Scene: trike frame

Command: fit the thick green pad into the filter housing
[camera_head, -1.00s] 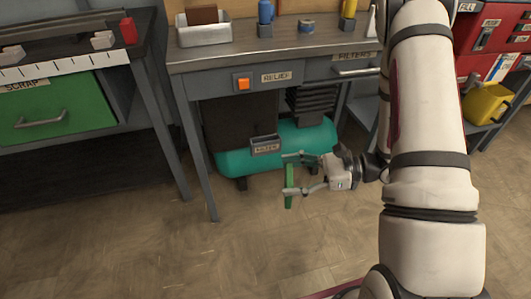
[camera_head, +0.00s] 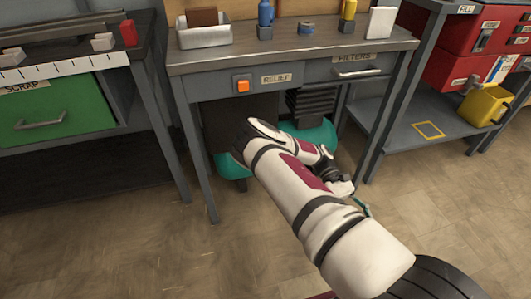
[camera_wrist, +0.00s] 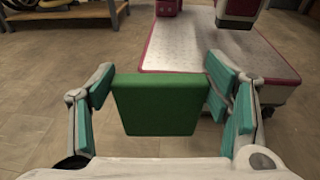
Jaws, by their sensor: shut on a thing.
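The thick green pad (camera_wrist: 157,104) shows upright in the wrist view, between the two teal-padded fingers of my gripper (camera_wrist: 161,84). My gripper is shut on it. In the head view my gripper (camera_head: 361,205) is low over the floor, right of the teal compressor (camera_head: 313,136). My own arm lies across the front of the compressor and hides the filter housing. The pad is hardly visible in the head view.
The workbench (camera_head: 300,48) stands above the compressor, with its legs on either side. A lower shelf (camera_head: 395,128) with a yellow can (camera_head: 482,104) is at the right. A green SCRAP drawer (camera_head: 45,107) is at the left. Open floor lies in front.

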